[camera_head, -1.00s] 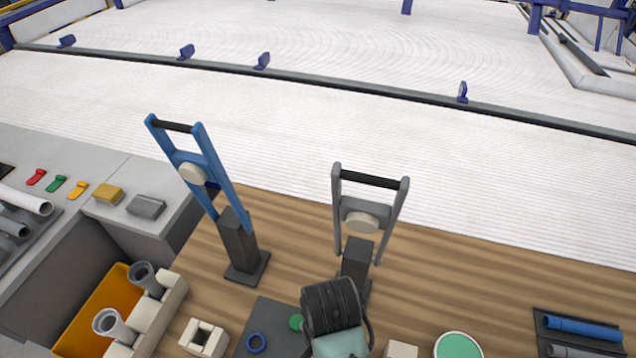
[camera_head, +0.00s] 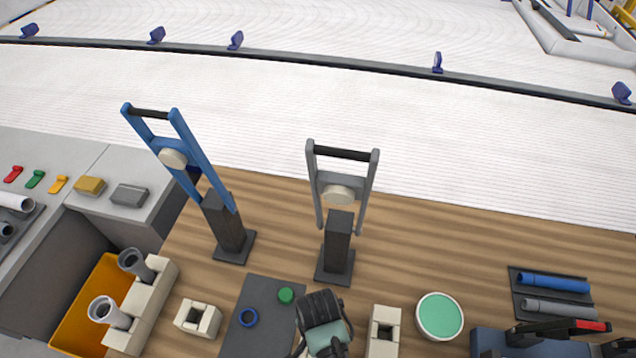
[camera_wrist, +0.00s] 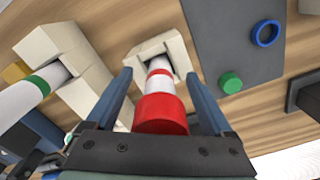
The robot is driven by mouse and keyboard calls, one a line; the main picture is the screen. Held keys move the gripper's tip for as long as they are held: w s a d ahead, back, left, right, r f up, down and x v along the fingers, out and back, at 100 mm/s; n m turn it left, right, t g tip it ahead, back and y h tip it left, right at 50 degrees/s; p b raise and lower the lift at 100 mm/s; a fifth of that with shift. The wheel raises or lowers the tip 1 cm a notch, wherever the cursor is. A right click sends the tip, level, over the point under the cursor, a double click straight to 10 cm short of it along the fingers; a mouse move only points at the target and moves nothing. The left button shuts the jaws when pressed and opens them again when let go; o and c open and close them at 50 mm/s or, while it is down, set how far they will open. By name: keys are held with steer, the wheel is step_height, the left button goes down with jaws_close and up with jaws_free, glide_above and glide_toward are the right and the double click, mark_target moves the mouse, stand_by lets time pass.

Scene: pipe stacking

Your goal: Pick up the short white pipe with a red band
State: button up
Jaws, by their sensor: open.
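The short white pipe with red bands (camera_wrist: 160,84) shows in the wrist view. It appears to stand in a cream block (camera_wrist: 149,46), its wide red end nearest the camera. My gripper (camera_wrist: 158,73) is open, with one blue-grey finger on each side of the pipe. Whether the fingers touch it I cannot tell. In the head view only part of my arm's end shows at the bottom; its fingers and the pipe are hidden or out of frame.
A green-banded white pipe (camera_wrist: 20,98) in another cream block stands left in the wrist view. A dark mat (camera_head: 262,331) holds a blue ring (camera_head: 249,317) and green cap (camera_head: 286,295). Blue (camera_head: 226,228) and grey (camera_head: 338,245) upright stands rise behind.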

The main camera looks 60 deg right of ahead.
steer(key=shift+f, duration=0.25)
jaws_close()
steer(key=shift+r, duration=0.1)
stand_by(0.3)
